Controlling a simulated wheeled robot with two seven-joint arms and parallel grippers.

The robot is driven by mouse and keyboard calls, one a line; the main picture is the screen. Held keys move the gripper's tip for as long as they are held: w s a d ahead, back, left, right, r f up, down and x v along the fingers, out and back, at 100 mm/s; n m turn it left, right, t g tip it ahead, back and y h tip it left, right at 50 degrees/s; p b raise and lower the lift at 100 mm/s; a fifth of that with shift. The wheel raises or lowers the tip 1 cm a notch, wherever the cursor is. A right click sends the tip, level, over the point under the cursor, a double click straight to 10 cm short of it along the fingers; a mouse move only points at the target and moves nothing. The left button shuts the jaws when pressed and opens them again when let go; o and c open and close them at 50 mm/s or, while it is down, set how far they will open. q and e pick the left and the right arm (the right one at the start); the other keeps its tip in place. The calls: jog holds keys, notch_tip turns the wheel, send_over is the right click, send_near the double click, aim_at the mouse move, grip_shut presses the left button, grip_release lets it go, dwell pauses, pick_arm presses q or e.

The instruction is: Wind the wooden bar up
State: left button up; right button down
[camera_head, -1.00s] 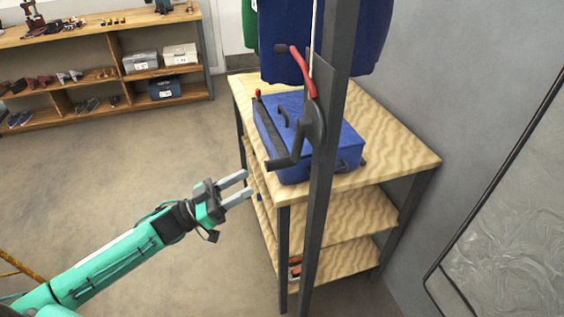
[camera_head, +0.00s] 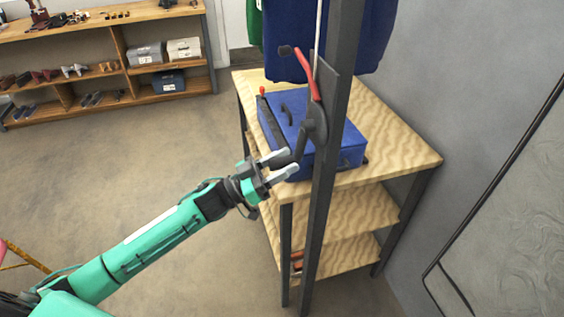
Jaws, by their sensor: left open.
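The winch (camera_head: 317,118) is a dark grey plate and drum on an upright metal post (camera_head: 325,200). Its crank arm (camera_head: 302,142) hangs down and to the left; its lower end and grip are mostly hidden at my fingers. A red lever (camera_head: 305,72) with a dark knob rises above the drum. A pale cord (camera_head: 318,30) runs up from the winch out of view. My left gripper (camera_head: 291,161) is open at the crank's lower end; I cannot tell whether the grip lies between the fingers. The wooden bar does not show. My right gripper is not in view.
A blue case (camera_head: 345,150) lies on a wooden shelf unit (camera_head: 400,150) behind the post. Blue (camera_head: 375,35) and green (camera_head: 250,25) garments hang above. A low shelf unit (camera_head: 150,95) stands at the back left. The floor (camera_head: 110,165) between is clear.

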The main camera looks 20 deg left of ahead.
pick_arm(q)
grip_shut()
jog(key=shift+w+a+r+m, duration=0.15)
jog(key=shift+w+m, duration=0.05)
jog(key=shift+m, duration=0.2)
